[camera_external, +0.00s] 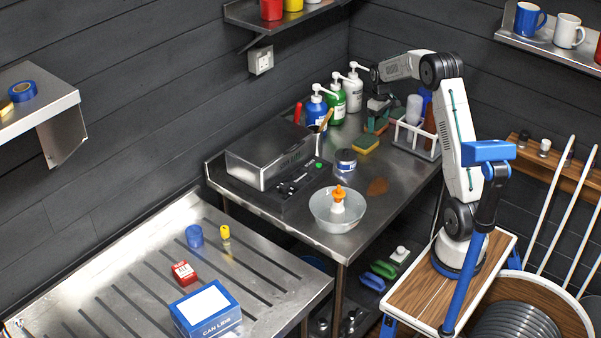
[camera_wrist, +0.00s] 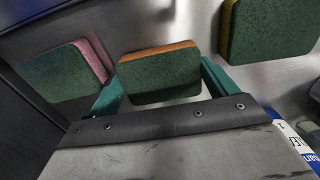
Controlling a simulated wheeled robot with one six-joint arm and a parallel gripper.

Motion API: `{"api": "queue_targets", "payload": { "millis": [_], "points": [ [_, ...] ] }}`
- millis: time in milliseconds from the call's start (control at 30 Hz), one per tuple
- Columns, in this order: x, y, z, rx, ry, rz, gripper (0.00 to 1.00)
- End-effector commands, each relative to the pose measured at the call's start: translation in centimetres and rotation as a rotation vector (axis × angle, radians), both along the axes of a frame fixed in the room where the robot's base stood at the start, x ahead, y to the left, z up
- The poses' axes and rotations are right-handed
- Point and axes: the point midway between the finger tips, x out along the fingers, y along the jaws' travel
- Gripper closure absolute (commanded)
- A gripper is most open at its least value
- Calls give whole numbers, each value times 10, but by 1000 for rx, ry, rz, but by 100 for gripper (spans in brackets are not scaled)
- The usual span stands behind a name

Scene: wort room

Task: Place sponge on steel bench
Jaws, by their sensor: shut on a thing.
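An orange and green sponge (camera_wrist: 158,77) sits between the teal fingers of my gripper (camera_wrist: 160,84) in the wrist view, its green face toward the camera. In the external view my gripper (camera_external: 377,118) is low over the back of the steel bench (camera_external: 402,188), shut on this sponge. I cannot tell whether the sponge touches the bench top. A yellow and green sponge (camera_external: 365,144) lies on the bench in front of my gripper; it also shows at the right in the wrist view (camera_wrist: 268,30). A pink and green sponge (camera_wrist: 62,72) is at the left in the wrist view.
Pump bottles (camera_external: 336,103) stand behind and left of my gripper. A white wire rack (camera_external: 414,140) with bottles is at its right. A tin (camera_external: 345,162), a bowl (camera_external: 336,213) and a steel-lidded box (camera_external: 268,155) occupy the front. A grooved steel surface (camera_external: 130,265) lies lower left.

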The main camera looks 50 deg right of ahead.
Motion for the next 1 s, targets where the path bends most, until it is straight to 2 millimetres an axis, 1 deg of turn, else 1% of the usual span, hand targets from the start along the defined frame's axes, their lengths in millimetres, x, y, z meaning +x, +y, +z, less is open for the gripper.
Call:
{"api": "queue_targets", "payload": {
  "millis": [67, 100, 133, 167, 400, 467, 533, 667, 800, 900, 1000],
  "points": [
    [0, 0, -3, 0, 1, 0, 39],
    [0, 0, -3, 0, 0, 0, 10],
    [0, 0, -3, 0, 0, 0, 1],
    [0, 0, -2, 0, 0, 0, 0],
    [0, 0, -1, 0, 0, 0, 0],
    [0, 0, 3, 0, -1, 0, 0],
    [0, 0, 12, -2, -2, 0, 0],
    [1, 0, 37, -2, -4, 0, 0],
    [1, 0, 68, -2, -4, 0, 0],
    [0, 0, 88, -1, -2, 1, 0],
    [0, 0, 103, 0, -1, 1, 0]
  ]
}}
